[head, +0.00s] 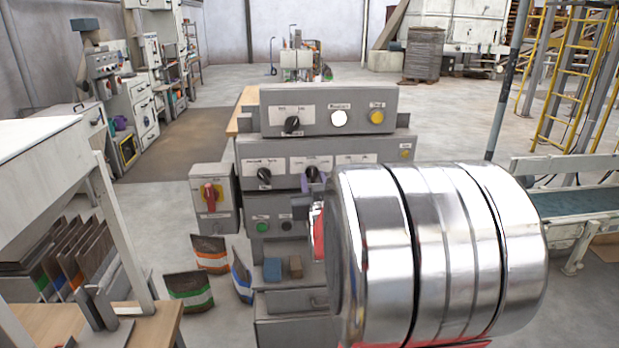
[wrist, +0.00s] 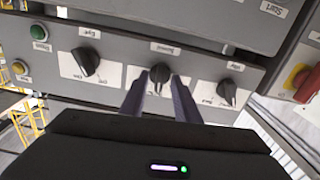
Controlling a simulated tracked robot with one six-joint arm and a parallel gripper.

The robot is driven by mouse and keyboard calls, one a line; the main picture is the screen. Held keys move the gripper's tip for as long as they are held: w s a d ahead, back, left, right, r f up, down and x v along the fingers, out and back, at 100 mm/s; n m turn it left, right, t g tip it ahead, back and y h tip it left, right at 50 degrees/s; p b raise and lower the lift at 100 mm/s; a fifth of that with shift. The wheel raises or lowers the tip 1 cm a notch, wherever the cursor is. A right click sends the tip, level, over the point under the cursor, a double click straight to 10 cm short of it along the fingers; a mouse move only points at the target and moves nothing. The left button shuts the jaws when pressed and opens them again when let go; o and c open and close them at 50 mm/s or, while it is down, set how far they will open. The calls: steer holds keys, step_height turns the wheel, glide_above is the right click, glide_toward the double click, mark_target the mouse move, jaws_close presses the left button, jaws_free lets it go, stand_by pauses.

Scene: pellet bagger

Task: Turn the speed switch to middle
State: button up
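A grey control panel carries a row of three black rotary switches on white label plates. In the wrist view they are a left switch (wrist: 87,62), a middle switch (wrist: 160,74) and a right switch (wrist: 227,91). The labels are too small and tilted to read, so I cannot tell for sure which is the speed switch. My gripper (wrist: 160,84) is open, its two purple fingers pointing at the middle switch, one tip on each side. I cannot tell whether they touch it. In the head view this switch (head: 312,172) shows beside a purple finger; my arm hides the panel's right part.
An upper panel has another black switch (head: 292,124), a white lamp (head: 339,118) and a yellow button (head: 377,116). A red rotary switch (head: 210,194) on a grey box stands left. Small blocks (head: 273,269) lie below. Bags (head: 190,290) stand on the floor.

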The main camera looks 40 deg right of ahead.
steer(key=shift+w+d, duration=0.15)
steer(key=shift+w, duration=0.15)
steer(key=shift+c, duration=0.4)
jaws_close()
